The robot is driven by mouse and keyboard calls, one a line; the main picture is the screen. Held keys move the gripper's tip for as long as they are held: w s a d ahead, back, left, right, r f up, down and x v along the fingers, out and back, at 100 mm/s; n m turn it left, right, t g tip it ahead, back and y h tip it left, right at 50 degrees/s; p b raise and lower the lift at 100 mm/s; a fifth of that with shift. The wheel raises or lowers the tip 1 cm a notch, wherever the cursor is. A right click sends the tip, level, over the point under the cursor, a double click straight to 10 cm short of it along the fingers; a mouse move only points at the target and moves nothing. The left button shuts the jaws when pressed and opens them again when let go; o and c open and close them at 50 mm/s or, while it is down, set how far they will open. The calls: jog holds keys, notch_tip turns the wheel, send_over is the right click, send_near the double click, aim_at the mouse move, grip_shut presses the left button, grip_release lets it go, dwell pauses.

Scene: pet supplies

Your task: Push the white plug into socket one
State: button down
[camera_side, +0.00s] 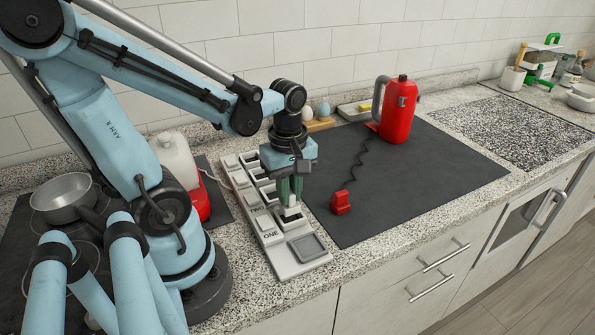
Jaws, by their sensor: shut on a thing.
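My gripper (291,193) points down over the front part of the power strip (312,262). Its green fingers are shut on the white plug (292,209), which shows as a small pale block at the fingertips. The plug is upright over socket one (289,223), the dark recess beside the word ONE. I cannot tell whether the plug touches the socket or sits slightly in it. The fingers hide much of the plug. Socket two and the sockets behind are partly hidden by my gripper.
A red plug (341,203) lies on the dark mat (420,185) right of the strip, its black cord leading to a red kettle (398,112). A white appliance with a red base (178,160) and a pot (62,197) stand left. Speckled counter is clear in front.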

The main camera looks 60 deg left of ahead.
jog(key=shift+f, duration=1.4)
jog(key=c, duration=1)
grip_release()
jog(key=shift+r, duration=0.15)
notch_tip(320, 180, up, 12)
jog(key=shift+f, duration=0.2)
jog(key=shift+w+d+m+t, duration=0.2)
jog(key=shift+m+t, duration=0.1)
jog(key=shift+m, duration=0.3)
jog(key=w+d+m+t, duration=0.2)
jog(key=m, duration=0.3)
jog(key=w+d+f+m+t, duration=0.1)
jog(key=m+t, duration=0.1)
jog(key=m, duration=0.4)
jog(key=w+d+f+m+t, duration=0.1)
jog(key=w+d+m+t, duration=0.1)
jog(key=m, duration=0.3)
jog(key=shift+w+d+m+t, duration=0.3)
jog(key=shift+m, duration=0.1)
